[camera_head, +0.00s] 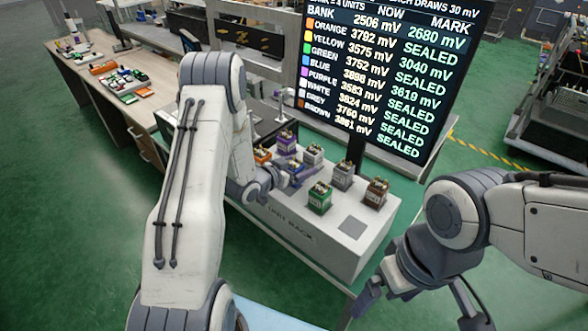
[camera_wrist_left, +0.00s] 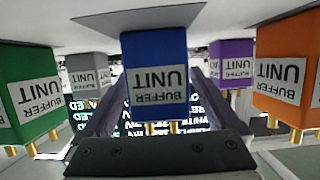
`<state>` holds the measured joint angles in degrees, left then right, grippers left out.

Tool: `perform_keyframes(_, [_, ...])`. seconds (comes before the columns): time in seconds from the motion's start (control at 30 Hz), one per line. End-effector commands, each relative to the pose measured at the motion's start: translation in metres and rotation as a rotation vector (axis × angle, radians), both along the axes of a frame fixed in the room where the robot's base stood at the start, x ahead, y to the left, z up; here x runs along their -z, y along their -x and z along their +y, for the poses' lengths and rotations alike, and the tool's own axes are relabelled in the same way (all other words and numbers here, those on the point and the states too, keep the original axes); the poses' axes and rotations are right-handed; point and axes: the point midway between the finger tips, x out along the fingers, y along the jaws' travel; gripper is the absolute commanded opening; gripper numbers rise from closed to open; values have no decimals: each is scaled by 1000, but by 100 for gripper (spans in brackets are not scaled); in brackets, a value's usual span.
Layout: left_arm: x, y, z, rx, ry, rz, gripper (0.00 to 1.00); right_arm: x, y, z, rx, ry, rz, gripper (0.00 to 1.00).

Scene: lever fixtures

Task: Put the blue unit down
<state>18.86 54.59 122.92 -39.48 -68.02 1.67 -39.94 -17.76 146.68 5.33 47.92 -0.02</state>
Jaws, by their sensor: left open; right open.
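The blue unit (camera_wrist_left: 155,65) fills the middle of the left wrist view, which is upside down, and its "BUFFER UNIT" label faces the camera. It appears to stand on a grey patch of the unit rack. In the head view the blue unit (camera_head: 295,166) is small and partly covered by my left gripper (camera_head: 287,180). My left gripper is open, with one finger on each side of the blue unit; I cannot tell whether they touch it. My right gripper (camera_head: 418,305) is open and empty, low in front of the rack's right end.
On the unit rack (camera_head: 290,238) stand green (camera_head: 319,198), grey (camera_head: 342,175), brown (camera_head: 376,193), white (camera_head: 313,155), purple (camera_head: 286,142) and orange (camera_head: 262,155) units. A grey patch (camera_head: 352,228) at its right is bare. A voltage display (camera_head: 390,75) stands behind.

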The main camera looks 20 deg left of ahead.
Motion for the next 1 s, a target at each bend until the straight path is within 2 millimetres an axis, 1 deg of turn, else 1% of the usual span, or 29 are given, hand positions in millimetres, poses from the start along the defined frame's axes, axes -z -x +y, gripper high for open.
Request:
perform_keyframes(0.1, [2,-5,-2,-1,0,1,95,-2,0,0,0,0,0,95])
perform_keyframes(0.27, [2,-5,-2,-1,1,0,95,-1,0,0,0,0,0,95])
perform_keyframes(0.3, [2,-5,-2,-1,1,0,87,-1,0,0,0,0,0,95])
perform_keyframes(0.37, [2,-5,-2,-1,1,0,64,-1,0,0,0,0,0,95])
perform_keyframes(0.4, [2,-5,-2,-1,1,0,49,-1,0,0,0,0,0,95])
perform_keyframes(0.47, [2,-5,-1,-1,1,0,26,-1,0,0,0,0,0,95])
perform_keyframes(0.5, [2,-5,-1,-1,1,0,11,-1,0,0,0,0,0,95])
perform_keyframes(0.53, [2,-5,-1,-1,1,0,0,-1,0,0,0,0,0,95])
perform_keyframes(0.83, [-1,-5,-1,-1,0,-1,0,-3,0,0,0,0,0,95])
perform_keyframes(1.0, [-16,-5,-1,-1,0,-2,0,-14,0,0,0,0,0,95])
